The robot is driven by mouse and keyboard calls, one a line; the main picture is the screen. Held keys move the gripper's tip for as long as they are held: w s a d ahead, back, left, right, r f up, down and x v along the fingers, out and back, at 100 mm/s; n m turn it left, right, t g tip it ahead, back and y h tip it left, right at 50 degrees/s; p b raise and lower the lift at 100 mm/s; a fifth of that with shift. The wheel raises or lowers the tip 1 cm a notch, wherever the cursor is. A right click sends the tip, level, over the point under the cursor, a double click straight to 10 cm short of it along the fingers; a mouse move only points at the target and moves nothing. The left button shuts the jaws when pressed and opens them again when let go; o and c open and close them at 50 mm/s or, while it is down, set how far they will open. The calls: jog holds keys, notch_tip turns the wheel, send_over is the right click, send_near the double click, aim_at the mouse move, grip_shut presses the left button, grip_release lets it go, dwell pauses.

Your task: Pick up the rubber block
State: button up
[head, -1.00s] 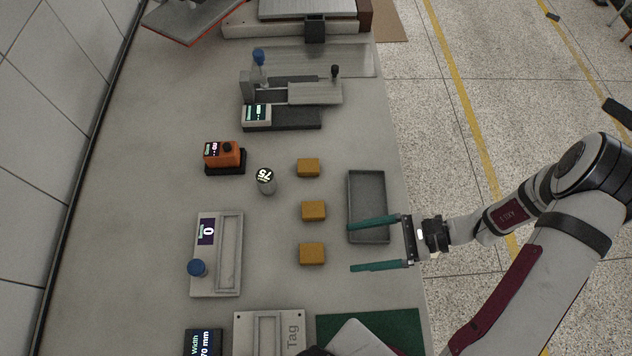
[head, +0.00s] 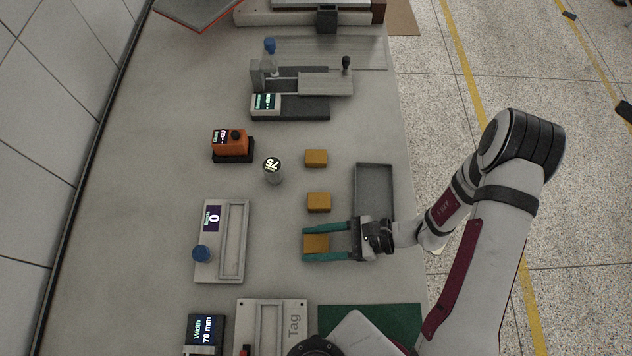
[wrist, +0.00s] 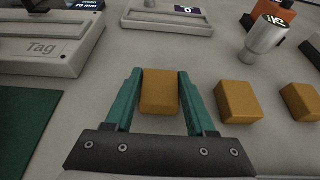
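Three orange-tan rubber blocks lie in a column on the grey table. The nearest block (head: 315,243) is between the two teal fingers of my gripper (head: 304,244). In the wrist view this block (wrist: 159,92) sits between the fingertips of my gripper (wrist: 158,78), with a narrow gap on each side, so the gripper is open around it. The middle block (head: 319,202) is just beyond the upper finger, and it shows right of the gripper in the wrist view (wrist: 238,101). The far block (head: 316,158) stands apart from both.
A grey tray (head: 373,170) lies right of the blocks. A metal weight marked 75 (head: 272,171), an orange device (head: 231,143) and a slotted device reading 0 (head: 208,240) stand to the left. A Tag fixture (head: 295,318) and a green mat (head: 390,318) are nearer.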

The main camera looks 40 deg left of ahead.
grip_shut()
